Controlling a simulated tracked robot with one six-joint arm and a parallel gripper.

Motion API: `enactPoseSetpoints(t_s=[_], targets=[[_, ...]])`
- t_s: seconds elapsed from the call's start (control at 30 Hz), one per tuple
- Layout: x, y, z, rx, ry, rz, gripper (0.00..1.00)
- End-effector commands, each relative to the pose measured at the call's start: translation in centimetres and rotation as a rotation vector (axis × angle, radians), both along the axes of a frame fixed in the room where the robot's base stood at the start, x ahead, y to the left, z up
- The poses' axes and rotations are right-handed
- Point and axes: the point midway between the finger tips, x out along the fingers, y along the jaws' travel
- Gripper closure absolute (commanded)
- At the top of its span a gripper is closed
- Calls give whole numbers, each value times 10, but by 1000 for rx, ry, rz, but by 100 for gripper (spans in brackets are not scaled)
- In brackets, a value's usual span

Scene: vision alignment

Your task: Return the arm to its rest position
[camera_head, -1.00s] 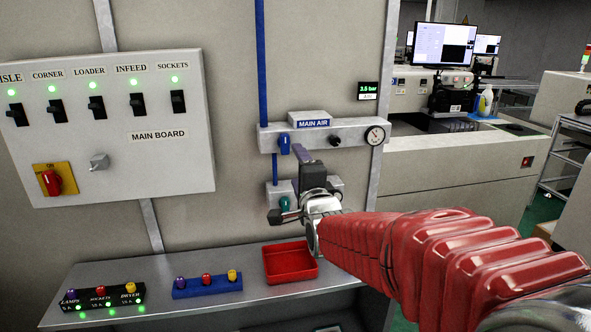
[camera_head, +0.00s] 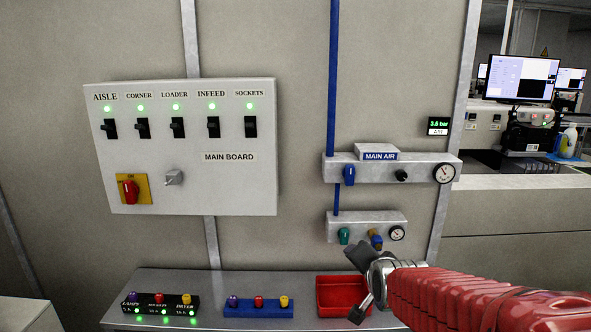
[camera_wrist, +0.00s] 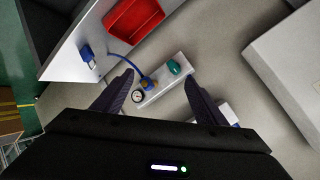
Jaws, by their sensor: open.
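My arm, in a red ribbed sleeve, reaches in from the lower right of the head view. My gripper (camera_head: 358,284) is at its end, in front of the wall below the lower air block (camera_head: 366,222) and beside the red tray (camera_head: 328,298). In the wrist view my gripper (camera_wrist: 160,88) has its two dark fingers spread apart with nothing held between them. Beyond the fingers the lower air block (camera_wrist: 163,84) shows with its green knob, gauge and blue hose. The red tray also shows at the top of the wrist view (camera_wrist: 134,18).
The main board (camera_head: 190,190) hangs on the wall with several green lamps lit. The main air block (camera_head: 412,168) is above the lower one. The shelf (camera_head: 215,318) below holds a black switch strip (camera_head: 160,304) and a blue holder (camera_head: 258,309) with three colored pegs.

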Motion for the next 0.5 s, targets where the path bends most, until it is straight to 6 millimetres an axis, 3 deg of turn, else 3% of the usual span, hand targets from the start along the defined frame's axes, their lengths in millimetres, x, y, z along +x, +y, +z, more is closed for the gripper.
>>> enactPoseSetpoints(t_s=[0.2,0.5], targets=[[-68,1,-29,-227,227,186,34],[-178,2,-45,-455,480,488,34]])
